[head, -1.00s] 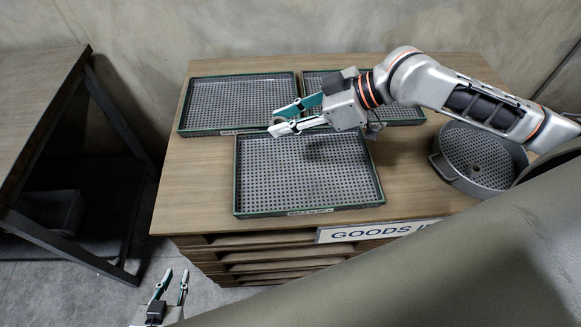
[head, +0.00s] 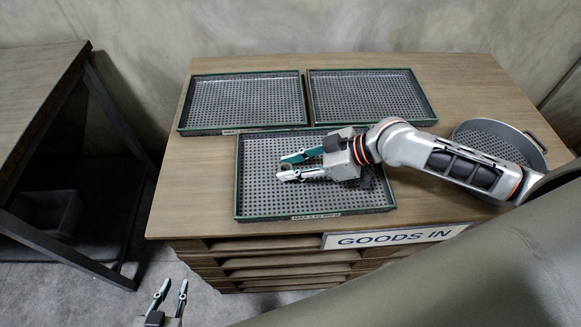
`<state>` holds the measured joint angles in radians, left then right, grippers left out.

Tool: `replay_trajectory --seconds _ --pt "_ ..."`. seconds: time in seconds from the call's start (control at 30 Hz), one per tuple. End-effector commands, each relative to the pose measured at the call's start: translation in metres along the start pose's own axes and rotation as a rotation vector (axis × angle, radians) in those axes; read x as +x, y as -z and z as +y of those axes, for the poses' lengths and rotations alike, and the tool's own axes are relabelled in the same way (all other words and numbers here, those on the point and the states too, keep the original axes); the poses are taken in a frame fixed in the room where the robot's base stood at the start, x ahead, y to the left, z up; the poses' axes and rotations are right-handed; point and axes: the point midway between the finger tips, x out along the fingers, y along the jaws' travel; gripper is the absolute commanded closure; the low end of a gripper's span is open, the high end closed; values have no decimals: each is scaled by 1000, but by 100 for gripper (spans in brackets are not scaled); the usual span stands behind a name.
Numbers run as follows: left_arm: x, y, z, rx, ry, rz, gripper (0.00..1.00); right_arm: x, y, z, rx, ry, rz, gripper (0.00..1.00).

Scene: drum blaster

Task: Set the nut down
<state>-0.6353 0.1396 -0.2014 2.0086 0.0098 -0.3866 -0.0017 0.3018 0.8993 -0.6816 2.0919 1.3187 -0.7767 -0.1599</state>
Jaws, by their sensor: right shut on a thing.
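My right gripper (head: 283,168) is over the left half of the front perforated tray (head: 240,202), its fingers pointing left. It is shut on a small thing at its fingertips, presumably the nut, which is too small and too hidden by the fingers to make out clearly. I cannot tell whether it touches the tray floor. My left gripper (head: 172,285) is low at the bottom left, in front of the bench, open and empty.
Two more perforated trays stand behind, one at the back left (head: 245,100) and one at the back right (head: 370,95); both look empty. A round perforated basket (head: 500,140) stands at the right of the wooden bench (head: 195,200). A dark table (head: 40,90) is at the far left.

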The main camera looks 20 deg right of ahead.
Motion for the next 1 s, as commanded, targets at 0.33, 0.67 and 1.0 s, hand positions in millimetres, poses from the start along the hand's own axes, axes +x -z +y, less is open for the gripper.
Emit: replay_trajectory --seconds 0.33,0.67,1.0 --pt "3 3 -3 4 5 7 78 4 -5 0 -1 -1 1 99" --pt "3 3 -3 4 5 6 78 5 -8 0 -1 -1 0 59" --pt "0 1 -1 2 1 2 78 -3 -6 1 -3 -2 -1 59"
